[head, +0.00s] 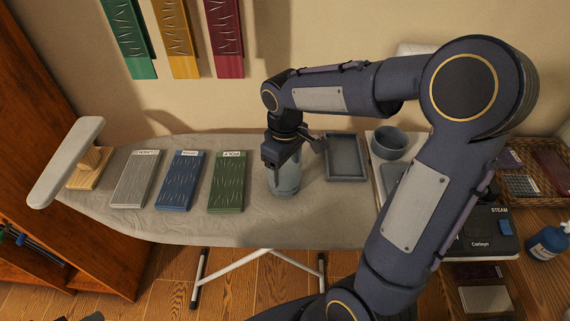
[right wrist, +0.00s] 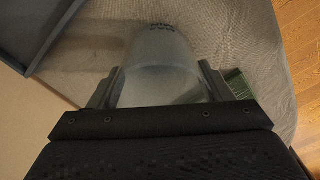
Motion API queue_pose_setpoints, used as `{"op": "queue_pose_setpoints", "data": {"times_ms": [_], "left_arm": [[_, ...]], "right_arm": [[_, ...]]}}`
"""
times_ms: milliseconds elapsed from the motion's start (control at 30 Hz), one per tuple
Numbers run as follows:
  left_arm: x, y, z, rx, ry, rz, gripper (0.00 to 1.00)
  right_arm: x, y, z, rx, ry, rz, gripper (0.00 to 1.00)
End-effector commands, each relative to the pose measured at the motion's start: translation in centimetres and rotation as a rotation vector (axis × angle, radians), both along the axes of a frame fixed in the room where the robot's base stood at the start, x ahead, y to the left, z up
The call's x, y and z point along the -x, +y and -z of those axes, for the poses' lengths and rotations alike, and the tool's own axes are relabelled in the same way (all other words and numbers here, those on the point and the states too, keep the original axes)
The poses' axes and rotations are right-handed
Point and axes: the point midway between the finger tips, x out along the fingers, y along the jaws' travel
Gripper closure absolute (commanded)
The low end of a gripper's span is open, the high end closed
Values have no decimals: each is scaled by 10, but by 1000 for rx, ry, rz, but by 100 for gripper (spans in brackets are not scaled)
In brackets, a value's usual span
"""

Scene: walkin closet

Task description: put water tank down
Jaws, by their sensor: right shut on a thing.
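The water tank (head: 285,180) is a translucent grey-blue vessel over the ironing board (head: 150,222), between the green block and the grey tray. In the right wrist view the tank (right wrist: 162,72) sits between the two fingers, with dark "MAX" lettering near its far end. My right gripper (head: 287,158) reaches down from above and is shut on the tank; its fingers show on both sides of it in the right wrist view (right wrist: 158,88). The tank looks upright and on or just above the board; I cannot tell if its base touches. My left gripper is not in view.
Grey, blue and green labelled blocks (head: 226,183) lie left of the tank. A grey tray (head: 346,157) lies close on its right, then a grey bowl (head: 388,143). A steam unit (head: 483,235), a wicker basket (head: 522,184) and a blue bottle (head: 546,243) are farther right.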

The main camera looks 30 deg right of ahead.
Motion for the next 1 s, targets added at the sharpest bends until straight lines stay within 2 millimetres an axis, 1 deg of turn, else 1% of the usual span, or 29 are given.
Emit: {"op": "queue_pose_setpoints", "data": {"times_ms": [167,200,367,633,700,767,867,1000], "left_arm": [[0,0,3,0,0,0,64],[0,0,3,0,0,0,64],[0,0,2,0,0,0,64],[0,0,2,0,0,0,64],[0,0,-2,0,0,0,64],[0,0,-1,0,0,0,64],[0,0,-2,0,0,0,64],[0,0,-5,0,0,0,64]], "right_arm": [[0,0,4,0,0,0,52],[0,0,4,0,0,0,26],[0,0,3,0,0,0,5],[0,0,2,0,0,0,5],[0,0,-2,0,0,0,5],[-1,0,-7,0,-2,0,5],[-1,0,-23,1,-6,0,5],[-1,0,-55,-1,-6,-1,5]]}}
